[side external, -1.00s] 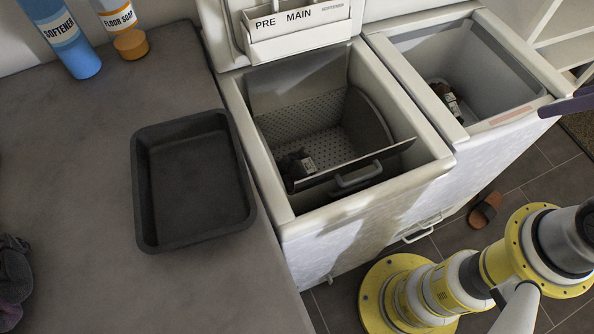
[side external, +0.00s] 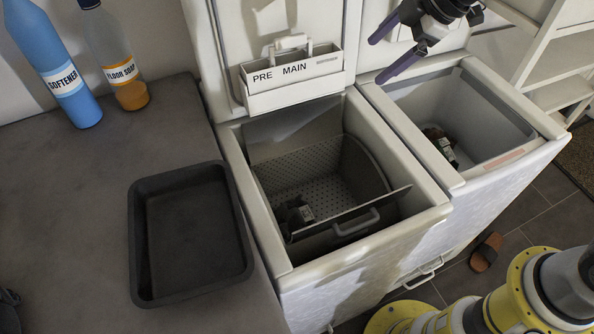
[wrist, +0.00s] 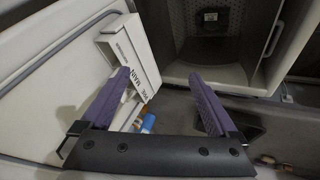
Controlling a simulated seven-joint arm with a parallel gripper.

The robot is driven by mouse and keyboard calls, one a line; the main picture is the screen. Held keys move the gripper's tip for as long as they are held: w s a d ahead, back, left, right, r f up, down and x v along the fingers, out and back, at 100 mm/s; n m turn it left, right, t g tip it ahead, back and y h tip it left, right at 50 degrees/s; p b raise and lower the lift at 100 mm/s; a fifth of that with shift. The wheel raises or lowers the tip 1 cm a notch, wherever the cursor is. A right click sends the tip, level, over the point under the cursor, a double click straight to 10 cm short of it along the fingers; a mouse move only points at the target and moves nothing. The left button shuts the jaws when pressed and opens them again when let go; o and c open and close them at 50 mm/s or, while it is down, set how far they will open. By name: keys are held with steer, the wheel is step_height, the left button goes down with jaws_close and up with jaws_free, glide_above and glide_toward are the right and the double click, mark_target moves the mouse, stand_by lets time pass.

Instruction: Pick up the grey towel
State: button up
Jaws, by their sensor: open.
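A dark, crumpled cloth with a pale tag (side external: 294,213) lies in the perforated drum of the left toploader (side external: 440,212); it also shows at the top of the wrist view (wrist: 208,28). A similar dark bundle with a tag (side external: 437,142) lies in the right toploader's grey tub. I cannot tell by colour which of these is the grey towel. My gripper (side external: 376,62), with purple fingers, is open and empty. It hangs above the machines, near the detergent box and apart from both cloths. The open fingers also show in the wrist view (wrist: 157,75).
A detergent box marked PRE MAIN (side external: 292,80) stands up behind the left opening. A drum flap with a handle (side external: 357,222) crosses the left tub. The counter at left holds a black tray (side external: 137,245), a softener bottle (side external: 70,85) and a floor soap bottle (side external: 130,93).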

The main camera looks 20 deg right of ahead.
steer(key=w+a+f+n+g, duration=0.2)
steer(key=w+a+f, duration=0.25)
steer(key=f, duration=0.35)
steer(key=n+g, duration=0.1)
steer(key=g, duration=0.2)
glide_toward(295, 212)
steer(key=f, duration=0.1)
steer(key=a+f, duration=0.1)
steer(key=shift+w+a+f+h, duration=0.15)
steer(key=shift+a+f+h, duration=0.15)
steer(key=shift+f, duration=0.05)
steer(key=shift+x, duration=2.85)
steer(key=shift+d, duration=0.2)
jaws_close()
